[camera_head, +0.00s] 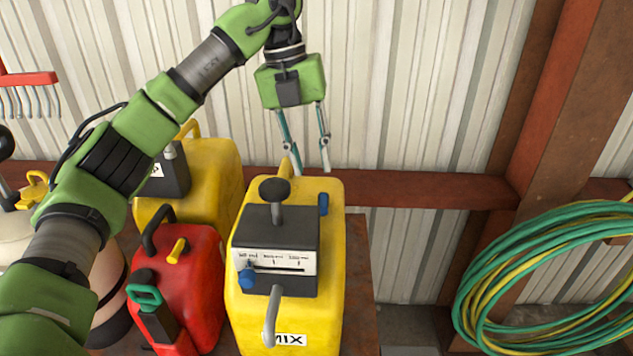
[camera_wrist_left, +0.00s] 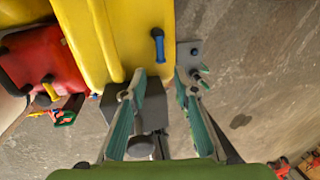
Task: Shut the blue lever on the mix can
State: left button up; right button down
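The yellow mix can (camera_head: 331,240) stands at the front of the bench, with a MIX label low on its front. The blue lever (camera_head: 324,203) is a short piece at the top right edge of the can, beside the dark box. In the left wrist view the blue lever (camera_wrist_left: 158,48) lies beyond the fingertips, roughly in line with the gap between them. My left gripper (camera_head: 306,158) is open and empty, above and behind the can, apart from the lever. Its spread fingers also show in the left wrist view (camera_wrist_left: 160,84). My right gripper is not in view.
The dark box (camera_head: 274,230) on the can has a scale, a blue slider knob (camera_head: 246,277) and a black knob (camera_head: 274,189). A red can (camera_head: 188,275) and another yellow can (camera_head: 215,170) stand to the left. A coiled hose (camera_head: 540,275) hangs at right.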

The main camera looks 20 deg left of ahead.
pick_arm(q)
jog(key=shift+s+a+r, duration=0.1)
jog(key=shift+a+r, duration=0.05)
jog(key=shift+r, duration=0.65)
jog(key=shift+a+r, duration=0.15)
jog(key=shift+r, duration=0.65)
